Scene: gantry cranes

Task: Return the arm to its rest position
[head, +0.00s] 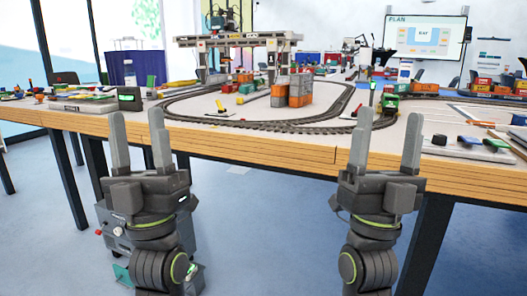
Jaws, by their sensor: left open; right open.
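My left gripper (140,140) is at the lower left of the head view. Its two grey fingers point up and stand apart with nothing between them. My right gripper (385,150) is at the lower right of the head view, also with its fingers up, apart and empty. Both grippers appear in front of the table's near edge (290,150). No contact with any object shows.
A green locomotive (389,101) stands on the track at right. A dark box (129,98) sits near the left edge.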

